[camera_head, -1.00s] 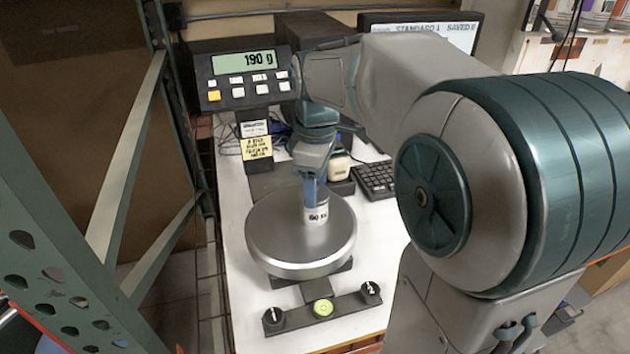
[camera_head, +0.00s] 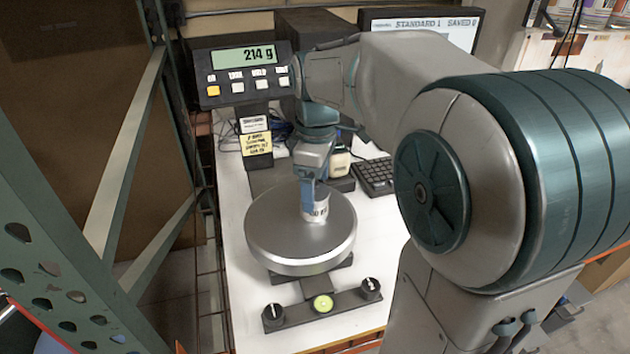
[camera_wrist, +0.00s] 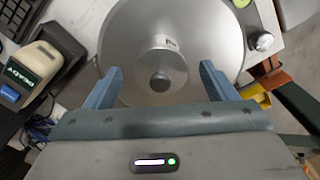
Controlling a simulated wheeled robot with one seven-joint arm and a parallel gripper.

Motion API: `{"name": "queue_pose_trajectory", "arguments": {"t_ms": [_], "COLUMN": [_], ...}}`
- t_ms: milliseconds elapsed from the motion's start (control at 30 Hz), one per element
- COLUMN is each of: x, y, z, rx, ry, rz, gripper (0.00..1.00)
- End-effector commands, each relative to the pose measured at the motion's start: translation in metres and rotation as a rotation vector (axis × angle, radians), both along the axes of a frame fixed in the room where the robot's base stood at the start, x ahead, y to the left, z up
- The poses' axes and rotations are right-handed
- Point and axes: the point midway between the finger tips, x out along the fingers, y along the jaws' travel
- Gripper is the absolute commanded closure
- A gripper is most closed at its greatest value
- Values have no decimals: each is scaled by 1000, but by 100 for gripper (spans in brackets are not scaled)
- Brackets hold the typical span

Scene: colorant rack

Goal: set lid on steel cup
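The steel cup (camera_head: 318,208) stands on the round scale plate, its label partly hidden by my finger in the head view. The wrist view looks down on the cup (camera_wrist: 166,52). A round grey piece with a small knob, which looks like the lid (camera_wrist: 160,80), shows at the cup's top. Whether it sits fully flush I cannot tell. My gripper (camera_wrist: 160,76) is open, its two blue fingers wide apart on either side of the cup and lid, apart from both. In the head view my gripper (camera_head: 308,190) is just above the plate.
The scale plate (camera_head: 280,238) fills the space under the cup. The scale display (camera_head: 245,58) reads 214 g. A keyboard (camera_head: 376,177) and a small labelled device (camera_wrist: 32,72) stand close by. A green rack post (camera_head: 40,250) rises at left.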

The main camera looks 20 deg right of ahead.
Motion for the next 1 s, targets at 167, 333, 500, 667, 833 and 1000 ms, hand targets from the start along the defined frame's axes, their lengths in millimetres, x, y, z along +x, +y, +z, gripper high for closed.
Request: {"name": "queue_pose_trajectory", "arguments": {"t_ms": [167, 333, 500, 667, 833, 1000], "x": [0, 0, 1, 1, 1, 1], "y": [0, 0, 0, 0, 0, -1], "z": [0, 3, 26, 64, 102, 126], "rx": [0, 0, 0, 0, 0, -1], "ry": [0, 0, -4, -6, -4, -1], "rz": [0, 0, 0, 0, 0, 0], "gripper": [20, 20, 20, 20, 20, 20]}}
